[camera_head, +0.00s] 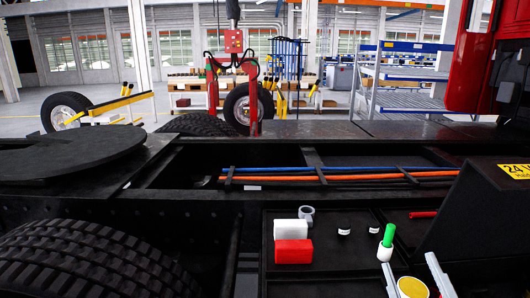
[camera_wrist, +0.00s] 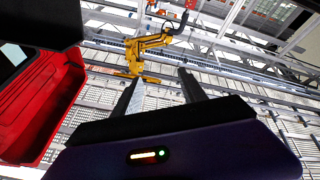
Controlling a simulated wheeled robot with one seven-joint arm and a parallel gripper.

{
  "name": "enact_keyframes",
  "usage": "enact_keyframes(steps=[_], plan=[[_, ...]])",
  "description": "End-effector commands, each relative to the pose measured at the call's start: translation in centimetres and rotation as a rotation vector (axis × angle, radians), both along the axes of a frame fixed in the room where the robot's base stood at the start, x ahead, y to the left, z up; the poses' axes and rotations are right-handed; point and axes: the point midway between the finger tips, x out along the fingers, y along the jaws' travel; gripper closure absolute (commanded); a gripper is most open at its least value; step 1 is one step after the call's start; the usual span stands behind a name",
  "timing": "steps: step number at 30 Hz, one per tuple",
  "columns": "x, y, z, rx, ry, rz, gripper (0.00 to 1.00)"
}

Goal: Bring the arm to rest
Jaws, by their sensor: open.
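My gripper (camera_head: 408,261) is at the lower right of the head view, near the front edge of the black tray. Its two pale fingers stand apart. A round yellow face shows between and below them; I cannot tell what it belongs to. In the wrist view my gripper (camera_wrist: 158,78) also shows with two dark fingers spread and nothing between them. The wrist camera looks up at the roof beams. The rest of my arm is out of the head view.
A black tray (camera_head: 330,268) holds a red block (camera_head: 292,252), a white block (camera_head: 290,231), a grey ring (camera_head: 306,213) and a green-and-white bottle (camera_head: 387,243) close to my gripper. A truck chassis with a tyre (camera_head: 85,265) fills the front. A yellow crane (camera_wrist: 145,48) hangs overhead.

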Motion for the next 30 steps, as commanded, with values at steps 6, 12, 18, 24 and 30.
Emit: enact_keyframes(steps=[6, 12, 18, 24, 30], plan=[[-6.4, 1.7, -6.1, 0.068, 0.103, 0.13, 0.5], [-12.8, 2.4, -10.6, 0.179, 0.216, 0.189, 0.5], [-19.3, 2.6, -14.5, 0.308, 0.361, 0.179, 0.5], [-25.7, 2.8, -18.4, 0.412, 0.54, 0.109, 0.5], [-29.7, 2.7, -20.7, 0.456, 0.651, 0.042, 0.5]])
